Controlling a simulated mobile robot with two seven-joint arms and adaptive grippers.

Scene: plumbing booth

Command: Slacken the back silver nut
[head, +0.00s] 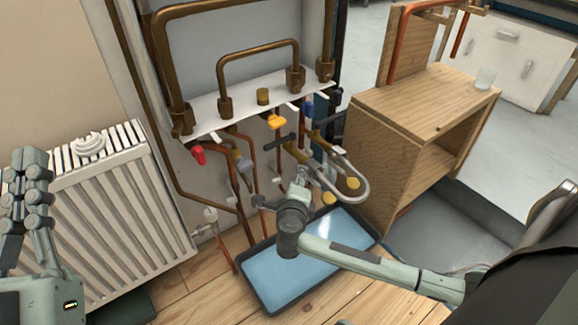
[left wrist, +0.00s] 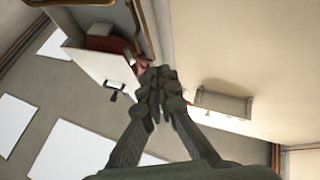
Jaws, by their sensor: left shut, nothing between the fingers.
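A silver U-shaped hose (head: 362,183) hangs among the pipes below the white bracket, above the blue tray. Small silver fittings (head: 338,150) show at its upper end. I cannot tell which is the back silver nut. My left gripper (head: 30,160) is at the far left, in front of the radiator and far from the pipes. In the left wrist view its fingers (left wrist: 158,80) are shut together and empty. My right arm comes in from the right, and its gripper (head: 282,192) is by the lower pipes, left of the hose. Its fingers are too small and cluttered to read.
A white radiator (head: 110,215) stands at the left. The white bracket (head: 215,121) carries brass pipes, with red (head: 198,154) and yellow (head: 276,122) valve handles below. A blue tray (head: 285,282) lies on the floor. A wooden cabinet (head: 395,120) stands right of the pipes.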

